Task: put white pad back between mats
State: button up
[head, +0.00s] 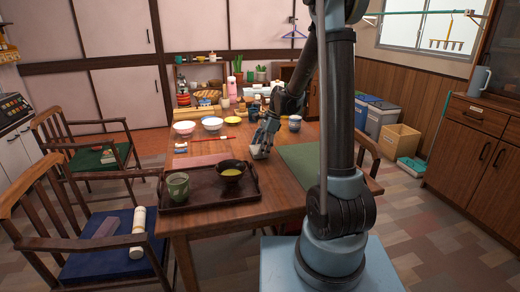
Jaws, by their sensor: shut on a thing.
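My gripper (264,142) is low over the wooden table (245,132), shut on a small whitish thing that looks like the white pad (258,153). The pad is at or just above the tabletop; I cannot tell if it touches. It is between the pink mat (198,161) on the left and the green mat (305,160) on the right. My arm hides part of the green mat.
A dark tray (205,203) with a green cup (178,187) and a dark bowl (231,172) lies at the front left. Several bowls and small items stand along the back. Chairs with cushions stand at the left.

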jog(key=o, duration=1)
jog(key=shift+c, duration=0.2)
jog(key=shift+r, duration=0.1)
jog(key=v, duration=1.2)
jog(key=s+d+r+n+t+h, duration=0.15)
jog(key=s+d+n, duration=0.35)
jog(key=s, duration=0.5)
jog(key=s+d+f+n+h, duration=0.1)
jog(key=s+d+f+n, duration=0.2)
jog(key=s, duration=0.4)
jog(key=s+d+f+n+t, duration=0.1)
jog(key=s+d+f+n, duration=0.2)
jog(key=s, duration=0.5)
jog(key=s+d+f+n+t+h, duration=0.1)
jog(key=s+d+f+n, duration=0.2)
jog(key=s+d, duration=0.2)
jog(key=shift+s+f+n+h, duration=0.15)
jog(key=shift+s+n+h, duration=0.2)
jog(key=shift+s, duration=0.9)
jog(key=shift+s+d+f, duration=0.15)
jog(key=shift+s+f, duration=0.15)
jog(key=shift+f, duration=0.1)
